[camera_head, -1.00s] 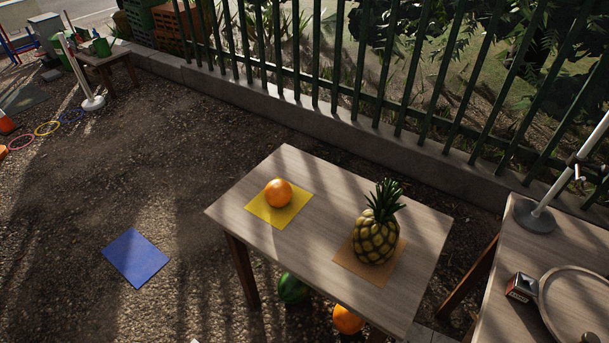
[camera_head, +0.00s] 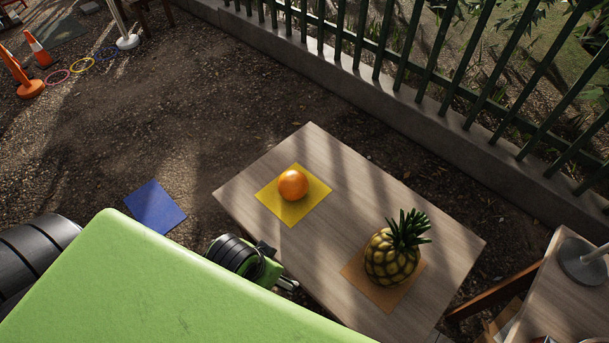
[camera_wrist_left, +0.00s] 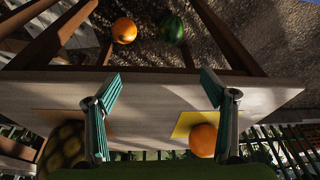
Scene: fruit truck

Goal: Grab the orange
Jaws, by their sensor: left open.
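The orange (camera_head: 293,185) sits on a yellow square mat (camera_head: 280,211) on a wooden table (camera_head: 350,190). My left gripper (camera_head: 289,284) is at the table's near edge, in front of the orange and apart from it; my green arm partly covers it. In the left wrist view, which is upside down, the gripper (camera_wrist_left: 160,76) is open with nothing between its fingers. My right gripper is not in view.
A pineapple (camera_head: 391,258) stands on an orange-brown mat (camera_head: 372,290) on the same table. A second orange (camera_wrist_left: 124,30) and a watermelon (camera_wrist_left: 171,28) are below the table. A blue mat (camera_head: 155,206) lies on the ground. A fence runs behind.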

